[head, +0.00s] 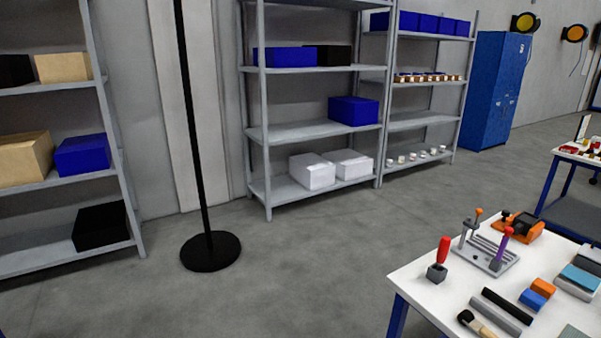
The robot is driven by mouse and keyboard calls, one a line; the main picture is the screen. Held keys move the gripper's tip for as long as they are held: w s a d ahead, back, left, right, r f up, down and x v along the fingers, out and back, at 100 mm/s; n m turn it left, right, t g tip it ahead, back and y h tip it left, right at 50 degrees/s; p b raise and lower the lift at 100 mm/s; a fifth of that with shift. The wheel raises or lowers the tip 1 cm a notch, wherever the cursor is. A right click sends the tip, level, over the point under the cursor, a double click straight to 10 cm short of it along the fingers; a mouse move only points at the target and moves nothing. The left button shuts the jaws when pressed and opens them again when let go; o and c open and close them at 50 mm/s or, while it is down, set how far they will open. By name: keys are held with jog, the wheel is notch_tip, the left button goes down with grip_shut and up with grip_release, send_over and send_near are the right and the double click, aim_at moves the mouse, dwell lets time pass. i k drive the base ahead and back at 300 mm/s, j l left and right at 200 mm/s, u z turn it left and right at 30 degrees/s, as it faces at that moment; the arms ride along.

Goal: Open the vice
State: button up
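A white-topped table (408,281) stands at the lower right of the head view. Near its back edge is an orange and black block-like device (522,226) that may be the vice; its jaws are too small to make out. In front of it and to its left is a grey slotted fixture (484,252) with an orange-topped upright and a purple-handled upright, which could also be a clamping device. I cannot tell whether either is open or shut. My gripper is not in view.
A red-handled tool (442,255), dark and grey bars (496,315), a brush (476,325) and blue and orange blocks (538,292) lie on the table. A black pole stand (210,251) is on the floor at left. Shelves (312,131) line the wall. Open floor lies between.

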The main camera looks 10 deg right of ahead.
aim_at(505, 213)
jog(key=i+j+u, duration=0.15)
jog(key=i, duration=0.4)
jog(key=i+j+u, duration=0.15)
jog(key=i, duration=0.4)
jog(key=i+j+u, duration=0.15)
jog(key=i, duration=0.4)
jog(key=i+l+z, duration=0.15)
jog(key=i+z, duration=1.1)
jog(key=i+j+z, duration=0.25)
jog(key=z, duration=0.15)
jog(key=i+l+z, duration=0.3)
jog(key=i+z, duration=0.15)
jog(key=i+l+z, duration=0.15)
jog(key=i+z, duration=0.8)
jog(key=i+j+z, duration=0.45)
jog(key=i, duration=0.15)
jog(key=i+l+z, duration=0.15)
jog(key=i, duration=0.65)
